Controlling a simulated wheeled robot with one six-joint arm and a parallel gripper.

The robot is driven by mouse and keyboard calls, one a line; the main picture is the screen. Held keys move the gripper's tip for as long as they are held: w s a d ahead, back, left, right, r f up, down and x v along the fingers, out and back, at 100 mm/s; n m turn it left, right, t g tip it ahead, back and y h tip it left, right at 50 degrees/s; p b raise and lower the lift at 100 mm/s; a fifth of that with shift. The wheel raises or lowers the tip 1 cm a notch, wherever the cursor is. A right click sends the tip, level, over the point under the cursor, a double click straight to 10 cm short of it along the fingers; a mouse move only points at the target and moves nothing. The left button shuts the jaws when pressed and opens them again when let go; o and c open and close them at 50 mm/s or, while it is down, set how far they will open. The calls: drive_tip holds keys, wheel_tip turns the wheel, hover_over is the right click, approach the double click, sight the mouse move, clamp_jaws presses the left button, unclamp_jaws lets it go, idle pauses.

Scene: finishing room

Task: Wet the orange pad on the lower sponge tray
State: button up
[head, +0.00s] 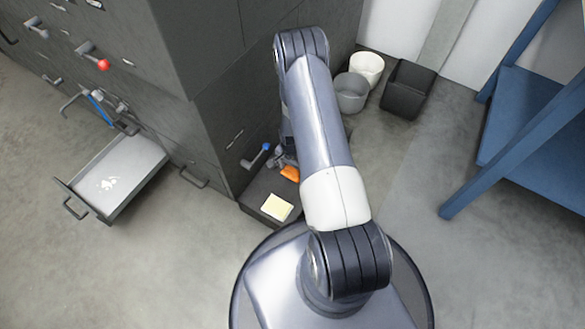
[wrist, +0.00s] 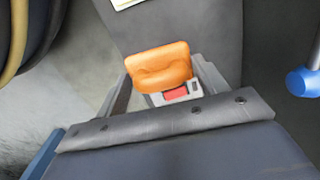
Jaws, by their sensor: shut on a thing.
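The orange pad (head: 290,173) shows beside my arm in the head view, at the dark lower sponge tray (head: 257,187). In the wrist view the orange pad (wrist: 160,62) sits between the fingers of my gripper (wrist: 163,84), which is shut on it. The head view shows my gripper (head: 283,160) only in part, behind my arm. A cream pad (head: 277,206) lies on the front part of the tray. I cannot tell whether the orange pad touches the tray.
A blue-knobbed lever (head: 262,152) stands out from the cabinet just above the tray; its knob is at the right in the wrist view (wrist: 303,82). An open drawer (head: 125,172) juts out at left. Bins (head: 408,90) and a blue rack (head: 530,125) stand at right.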

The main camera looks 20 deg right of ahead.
drive_tip(key=s+a+n, duration=0.5)
drive_tip(key=a+n, duration=0.3)
drive_tip(key=n+b, duration=0.1)
drive_tip(key=b, duration=0.2)
hover_over(277, 206)
drive_tip(key=shift+f, duration=3.4)
drive_tip(key=shift+f+b, duration=0.6)
drive_tip(key=shift+b, duration=0.05)
drive_tip(key=shift+r, duration=0.15)
wheel_tip(277, 206, up, 7)
drive_tip(key=p, duration=0.4)
